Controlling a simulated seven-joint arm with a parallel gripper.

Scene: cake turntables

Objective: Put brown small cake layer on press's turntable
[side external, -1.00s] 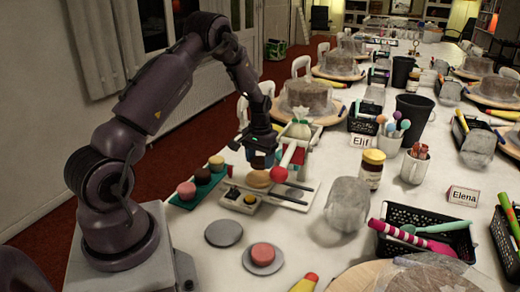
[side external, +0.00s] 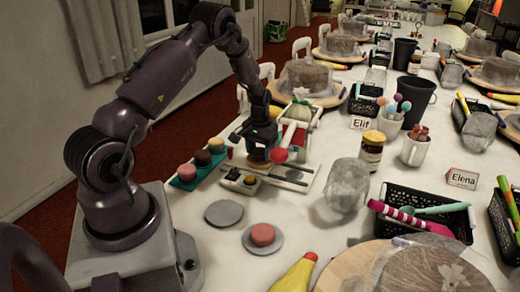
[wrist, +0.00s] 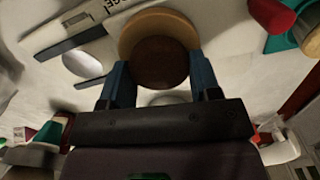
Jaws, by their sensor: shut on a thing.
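The brown small cake layer (wrist: 160,62) is a dark brown disc between the two blue fingers of my gripper (wrist: 160,82) in the wrist view. My gripper (side external: 257,143) is shut on it, low over the press (side external: 292,150) in the side external view. A tan round layer (wrist: 155,22) shows behind the brown one, partly covered by it; I cannot tell whether they touch. The press's turntable is hidden under the gripper and the layers. The press has a red ball knob (side external: 278,155) just right of my gripper.
A small box with buttons (side external: 240,181) stands before the press. A teal tray (side external: 180,184) with several small cakes lies at left. A bare grey disc (side external: 224,213) and a grey plate (side external: 246,241) with a pink cake (side external: 262,234) lie in front. A plastic-wrapped thing (side external: 347,185) stands at right.

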